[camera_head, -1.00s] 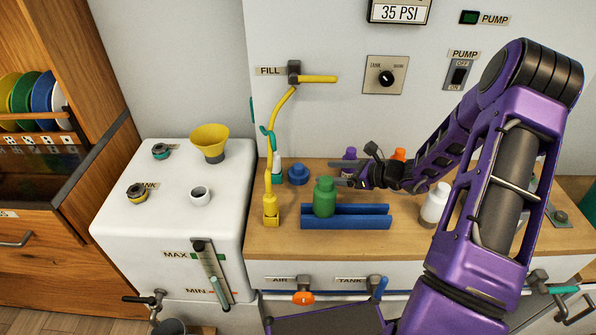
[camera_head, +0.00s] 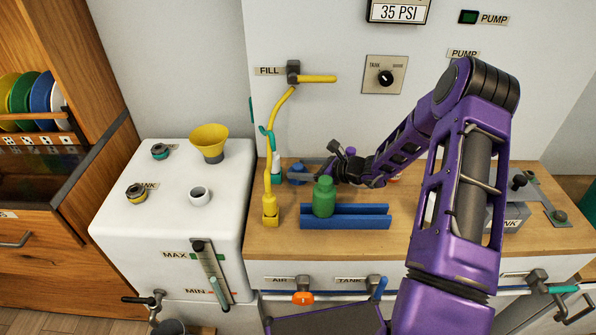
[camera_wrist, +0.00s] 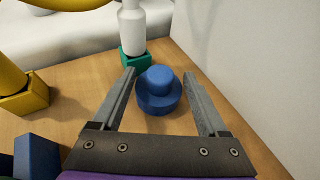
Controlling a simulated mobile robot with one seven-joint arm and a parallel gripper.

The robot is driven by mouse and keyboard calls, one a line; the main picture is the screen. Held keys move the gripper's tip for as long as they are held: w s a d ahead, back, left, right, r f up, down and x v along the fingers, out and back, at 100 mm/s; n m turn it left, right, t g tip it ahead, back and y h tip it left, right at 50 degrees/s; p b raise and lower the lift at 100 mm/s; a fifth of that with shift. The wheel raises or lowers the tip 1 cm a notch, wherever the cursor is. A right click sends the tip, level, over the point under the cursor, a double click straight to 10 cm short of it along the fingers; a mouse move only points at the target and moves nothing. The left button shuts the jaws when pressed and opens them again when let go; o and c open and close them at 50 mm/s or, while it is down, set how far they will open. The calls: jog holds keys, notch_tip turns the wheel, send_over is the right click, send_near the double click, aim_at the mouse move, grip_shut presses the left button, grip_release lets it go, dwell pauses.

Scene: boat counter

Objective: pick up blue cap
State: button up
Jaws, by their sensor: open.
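The blue cap (camera_wrist: 157,91) is a round piece with a wide base and a narrower top, resting on the wooden counter. In the wrist view it lies between the two open fingers of my gripper (camera_wrist: 162,92), apart from both, near their tips. In the head view the blue cap (camera_head: 296,172) is partly covered by my gripper (camera_head: 312,176), which reaches in from the right, behind the green bottle.
A white bottle in a green holder (camera_wrist: 135,58) stands just beyond the cap. A yellow hose (camera_head: 268,185) rises at the left; the wall is close behind.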

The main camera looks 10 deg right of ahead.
grip_shut()
dwell(0.3)
